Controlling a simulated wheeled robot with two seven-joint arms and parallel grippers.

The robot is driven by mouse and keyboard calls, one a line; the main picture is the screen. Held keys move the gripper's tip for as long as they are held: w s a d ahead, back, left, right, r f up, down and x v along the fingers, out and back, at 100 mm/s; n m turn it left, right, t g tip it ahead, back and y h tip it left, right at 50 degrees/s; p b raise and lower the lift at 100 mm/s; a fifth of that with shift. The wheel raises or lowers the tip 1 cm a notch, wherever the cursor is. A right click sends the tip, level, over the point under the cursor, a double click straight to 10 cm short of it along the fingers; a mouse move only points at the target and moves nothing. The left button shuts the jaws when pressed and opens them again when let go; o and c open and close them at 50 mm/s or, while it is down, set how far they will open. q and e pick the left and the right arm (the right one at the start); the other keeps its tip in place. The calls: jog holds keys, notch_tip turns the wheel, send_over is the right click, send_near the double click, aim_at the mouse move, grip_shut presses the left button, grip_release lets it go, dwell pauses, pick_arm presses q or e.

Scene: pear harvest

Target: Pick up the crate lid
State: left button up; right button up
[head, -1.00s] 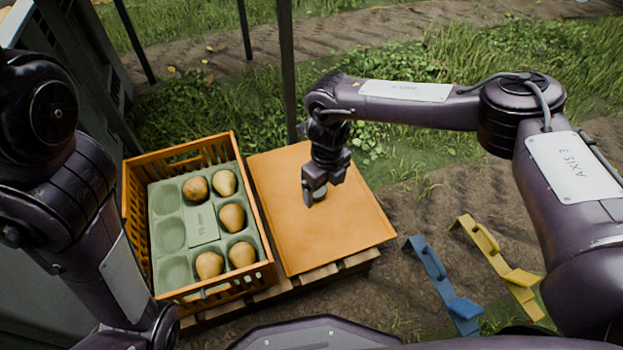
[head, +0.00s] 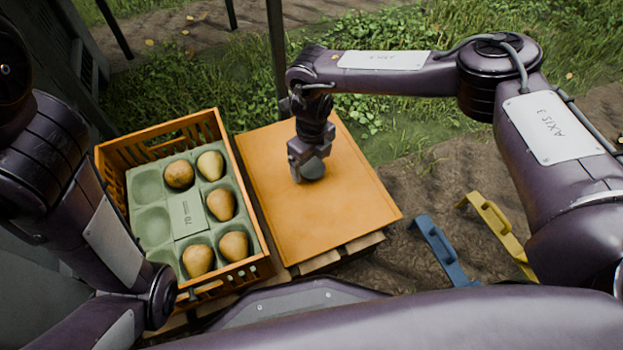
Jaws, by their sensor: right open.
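The crate lid (head: 350,205) is a flat orange panel. It lies to the right of the open orange crate (head: 225,128), on a wooden pallet. My right gripper (head: 308,172) points down over the middle of the lid, with its jaws open. A grey rounded part shows at its fingers; I cannot tell whether it belongs to the gripper. I cannot tell whether the fingertips touch the lid, and they hide a small part of it. My left arm comes in at the left, and its gripper is out of view.
The crate holds a green tray (head: 152,222) with several pears, and some cups are empty. A blue bracket-like piece (head: 440,252) and a yellow one (head: 500,232) lie on the soil at the right. A dark post (head: 277,60) stands behind the lid.

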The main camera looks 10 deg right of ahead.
jog(key=shift+f, duration=0.8)
jog(key=shift+r, duration=0.1)
jog(key=c, duration=1.3)
